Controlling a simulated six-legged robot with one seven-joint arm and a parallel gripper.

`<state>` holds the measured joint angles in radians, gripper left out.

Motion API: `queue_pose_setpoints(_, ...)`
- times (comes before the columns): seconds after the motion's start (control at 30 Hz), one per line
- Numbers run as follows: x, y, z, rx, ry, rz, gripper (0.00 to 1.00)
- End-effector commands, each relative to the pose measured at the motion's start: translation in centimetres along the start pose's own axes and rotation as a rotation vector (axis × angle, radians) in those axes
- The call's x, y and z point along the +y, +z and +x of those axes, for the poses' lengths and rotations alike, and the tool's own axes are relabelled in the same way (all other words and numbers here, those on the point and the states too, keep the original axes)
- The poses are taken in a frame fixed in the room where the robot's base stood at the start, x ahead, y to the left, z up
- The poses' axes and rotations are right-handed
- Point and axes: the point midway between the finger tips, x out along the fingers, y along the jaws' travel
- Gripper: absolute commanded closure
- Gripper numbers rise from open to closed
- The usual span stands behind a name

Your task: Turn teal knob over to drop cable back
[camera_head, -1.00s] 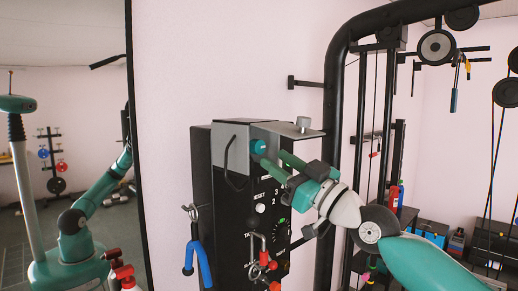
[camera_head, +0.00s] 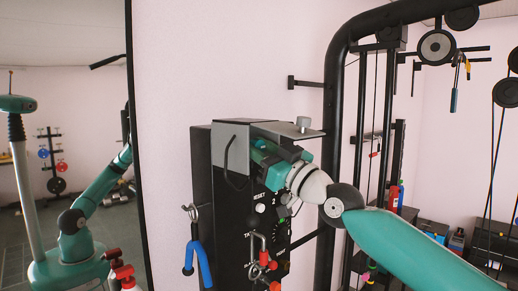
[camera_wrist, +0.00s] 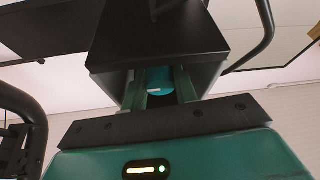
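The teal knob (camera_wrist: 158,79) is on the black panel box (camera_head: 200,165), under its grey metal bracket. In the wrist view the two green fingers of my gripper (camera_wrist: 160,92) lie on either side of the knob, close to it. Whether they press on it is not clear. In the head view my gripper (camera_head: 262,158) is up against the upper panel front and hides the knob. A thin black loop (camera_head: 230,175) hangs over the bracket's left part; I cannot tell if it is the cable.
The grey bracket top (camera_head: 285,130) juts out just above my gripper. Blue-handled pliers (camera_head: 197,258) hang at the box's left, and a red-handled clamp (camera_head: 262,262) sits below. A black rack post (camera_head: 329,130) stands close on the right.

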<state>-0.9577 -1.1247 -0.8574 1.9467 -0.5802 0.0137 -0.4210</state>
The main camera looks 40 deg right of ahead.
Motion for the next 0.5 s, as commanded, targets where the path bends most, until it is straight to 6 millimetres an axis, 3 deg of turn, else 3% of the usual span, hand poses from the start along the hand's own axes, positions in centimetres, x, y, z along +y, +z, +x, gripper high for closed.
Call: queue_pose_setpoints(0.5,-0.08,0.14,-0.02,-0.005,0.078,0.181,0.94)
